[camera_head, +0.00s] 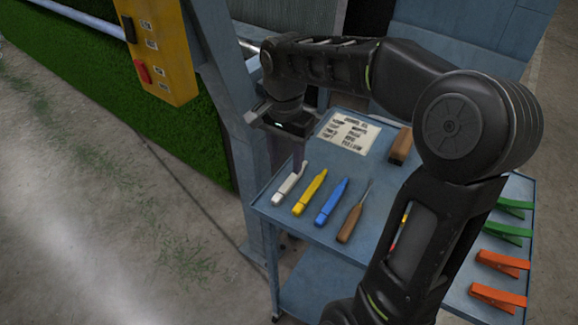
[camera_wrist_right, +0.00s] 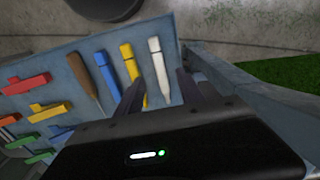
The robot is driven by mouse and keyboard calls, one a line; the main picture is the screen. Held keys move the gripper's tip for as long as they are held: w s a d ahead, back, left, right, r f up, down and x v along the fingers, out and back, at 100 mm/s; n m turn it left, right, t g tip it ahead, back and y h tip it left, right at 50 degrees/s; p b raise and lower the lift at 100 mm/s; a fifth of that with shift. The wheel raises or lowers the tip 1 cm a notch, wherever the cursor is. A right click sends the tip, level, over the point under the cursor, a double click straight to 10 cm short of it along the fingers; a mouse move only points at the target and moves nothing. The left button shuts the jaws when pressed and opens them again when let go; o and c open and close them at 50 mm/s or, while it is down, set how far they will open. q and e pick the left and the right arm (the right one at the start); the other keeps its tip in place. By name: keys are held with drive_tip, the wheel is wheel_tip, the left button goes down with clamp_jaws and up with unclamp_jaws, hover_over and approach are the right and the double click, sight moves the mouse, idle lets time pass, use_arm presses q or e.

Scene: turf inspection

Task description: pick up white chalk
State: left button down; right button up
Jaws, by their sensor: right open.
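The white chalk (camera_head: 289,184) lies at the left end of a row of tools on the blue cart top. It also shows in the right wrist view (camera_wrist_right: 159,72), lying between the lines of the two fingers, beyond their tips. My right gripper (camera_head: 299,158) hangs over the cart's left edge, just behind the chalk in the head view. In the right wrist view my right gripper (camera_wrist_right: 160,85) has its two dark fingers apart with nothing held. I cannot tell the exact height of the fingers above the chalk. My left gripper is not in view.
Beside the chalk lie a yellow marker (camera_head: 310,192), a blue marker (camera_head: 331,202) and a wooden-handled pointed tool (camera_head: 352,218). A paper sheet (camera_head: 348,134) and a brown block (camera_head: 401,146) lie behind. Green clips (camera_head: 507,232) and orange clips (camera_head: 500,263) lie right. A blue-grey post (camera_head: 232,110) stands left.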

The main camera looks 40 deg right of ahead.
sight(285, 186)
drive_tip(key=shift+s+a+r, duration=0.1)
drive_tip(key=shift+s, duration=0.05)
drive_tip(key=shift+f, duration=1.4)
drive_tip(key=shift+a+f+p, duration=0.1)
drive_tip(key=shift+f+p, duration=0.55)
drive_tip(key=shift+f, duration=1.95)
drive_tip(key=shift+c, duration=0.4)
clamp_jaws()
